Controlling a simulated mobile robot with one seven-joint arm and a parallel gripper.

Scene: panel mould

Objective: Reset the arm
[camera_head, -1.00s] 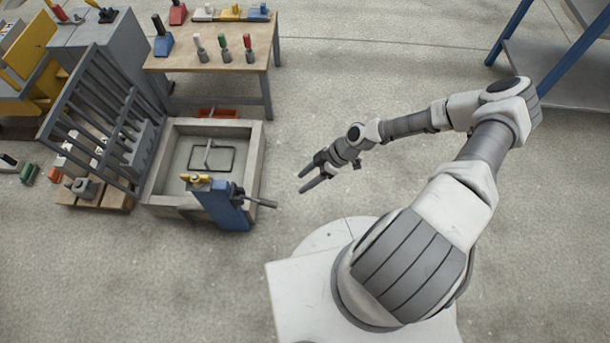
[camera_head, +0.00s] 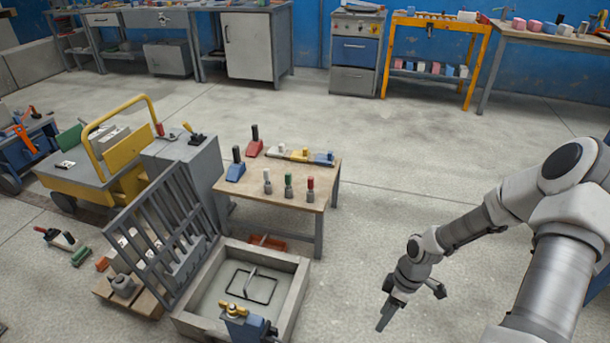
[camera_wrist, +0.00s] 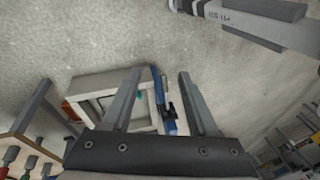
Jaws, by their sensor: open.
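My gripper (camera_head: 388,314) hangs at the right of the head view, over bare floor and to the right of the mould box. In the wrist view its two fingers (camera_wrist: 157,97) stand apart with nothing held between them. My arm reaches in from the right edge, bent at the elbow. The grey mould box (camera_head: 290,306) lies at lower centre in the head view, with a dark rectangular frame (camera_head: 262,291) inside. It also shows beyond the fingers in the wrist view (camera_wrist: 92,83), clear of them.
A blue post with a brass top (camera_head: 240,322) stands at the box's near side. A barred grey rack (camera_head: 150,240) leans up at its left. A wooden table (camera_head: 262,183) with tools stands behind the box. A yellow cart (camera_head: 100,175) is at left. Floor around my gripper is clear.

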